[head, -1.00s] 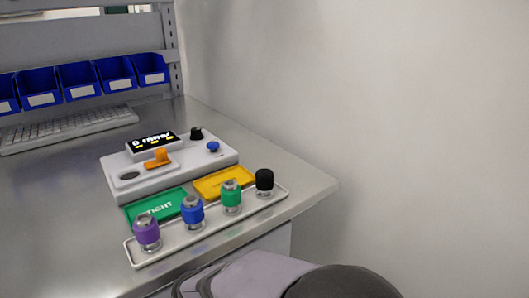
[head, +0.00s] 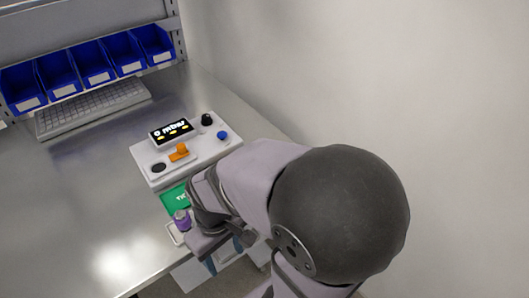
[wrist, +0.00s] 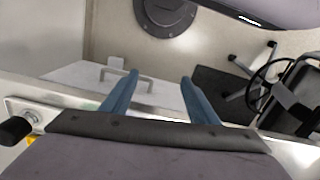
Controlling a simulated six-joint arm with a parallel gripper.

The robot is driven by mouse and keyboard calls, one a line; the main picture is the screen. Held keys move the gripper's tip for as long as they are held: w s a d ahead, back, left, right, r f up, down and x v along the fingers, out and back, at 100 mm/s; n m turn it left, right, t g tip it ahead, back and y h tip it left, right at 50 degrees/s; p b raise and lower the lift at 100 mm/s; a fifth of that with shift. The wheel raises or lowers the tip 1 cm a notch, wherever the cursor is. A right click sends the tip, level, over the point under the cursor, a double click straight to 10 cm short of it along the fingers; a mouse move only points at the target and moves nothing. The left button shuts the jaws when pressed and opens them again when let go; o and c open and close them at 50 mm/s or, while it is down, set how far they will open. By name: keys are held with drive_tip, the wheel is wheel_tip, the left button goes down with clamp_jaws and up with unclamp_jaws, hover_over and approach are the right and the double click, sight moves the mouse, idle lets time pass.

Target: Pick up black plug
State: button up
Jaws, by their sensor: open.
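The black plug (wrist: 14,131) shows at the left edge of the wrist view, on the end of the pale tray (wrist: 32,106). In the head view my arm hides the plug. My gripper (wrist: 158,76) is open and empty. Its two blue fingers point past the table edge, over the floor, and the plug is to their left in the wrist view. In the head view the purple plug (head: 182,220) shows at the tray's near end; the other plugs are hidden behind my arm.
A white control box (head: 200,148) with a display, an orange lever, and black and blue knobs stands behind the green pad (head: 172,198). Blue bins (head: 92,62) and a keyboard (head: 95,107) are farther back. A chair (wrist: 290,100) stands beyond the table in the wrist view.

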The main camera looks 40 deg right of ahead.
wheel_tip(320, 180, up, 17)
drive_tip(key=w+d+m+p, duration=0.1)
drive_tip(key=p, duration=1.4)
drive_tip(key=s+d+f+m+y+b, duration=0.15)
drive_tip(key=d+f+m+b, duration=0.25)
drive_tip(key=d+f+m, duration=0.5)
drive_tip(key=w+d+r+m+t+h, duration=0.15)
drive_tip(key=w+d+m, duration=0.4)
drive_tip(key=m, duration=1.05)
drive_tip(key=w+d+m+t+h, duration=0.25)
drive_tip(key=w+d+m, duration=0.3)
drive_tip(key=m, duration=1.05)
drive_tip(key=shift+t+y, duration=0.3)
drive_tip(key=shift+y, duration=0.05)
drive_tip(key=shift+w+b+x, duration=0.15)
drive_tip(key=shift+b+x, duration=1)
drive_tip(key=shift+x, duration=0.65)
drive_tip(key=shift+w+b+x, duration=0.2)
drive_tip(key=shift+b+x, duration=0.9)
drive_tip(key=shift+x, duration=0.65)
drive_tip(key=shift+r, duration=0.1)
